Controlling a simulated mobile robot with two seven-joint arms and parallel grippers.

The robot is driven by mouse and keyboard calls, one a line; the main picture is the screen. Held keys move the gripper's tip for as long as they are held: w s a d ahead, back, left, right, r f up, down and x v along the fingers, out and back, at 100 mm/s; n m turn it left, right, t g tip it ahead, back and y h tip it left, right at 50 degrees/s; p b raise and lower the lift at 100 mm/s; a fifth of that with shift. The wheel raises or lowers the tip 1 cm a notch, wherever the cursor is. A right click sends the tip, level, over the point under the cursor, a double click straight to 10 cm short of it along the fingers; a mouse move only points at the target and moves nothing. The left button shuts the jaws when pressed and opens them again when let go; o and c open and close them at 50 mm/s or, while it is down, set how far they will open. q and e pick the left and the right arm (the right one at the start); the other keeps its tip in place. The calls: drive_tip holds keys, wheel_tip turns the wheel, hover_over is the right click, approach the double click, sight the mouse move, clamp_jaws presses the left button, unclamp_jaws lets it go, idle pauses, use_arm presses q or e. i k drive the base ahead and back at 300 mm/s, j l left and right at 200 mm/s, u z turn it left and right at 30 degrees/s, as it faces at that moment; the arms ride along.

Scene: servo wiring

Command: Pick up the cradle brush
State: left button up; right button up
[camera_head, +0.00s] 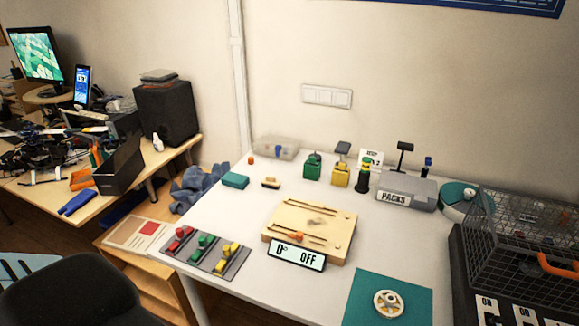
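A small block with a tan top and a dark lower edge (270,182) lies on the white table, right of a teal block. It looks like the brush, but it is too small to be sure. A wooden board (335,222), possibly the cradle, lies mid-table with slots, an orange piece (296,237) and a small greyish patch on it. A display reading "0° OFF" (297,254) stands at its front edge. Neither of my grippers is in view.
The teal block (235,181) sits left of the brush-like block. A grey mat (207,252) holds coloured connectors. A teal mat (358,300) bears a white wheel (388,303). A "PACKS" box (405,195) and wire cage (520,240) stand right.

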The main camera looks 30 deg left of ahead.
sight(270, 182)
drive_tip(key=u, duration=1.15)
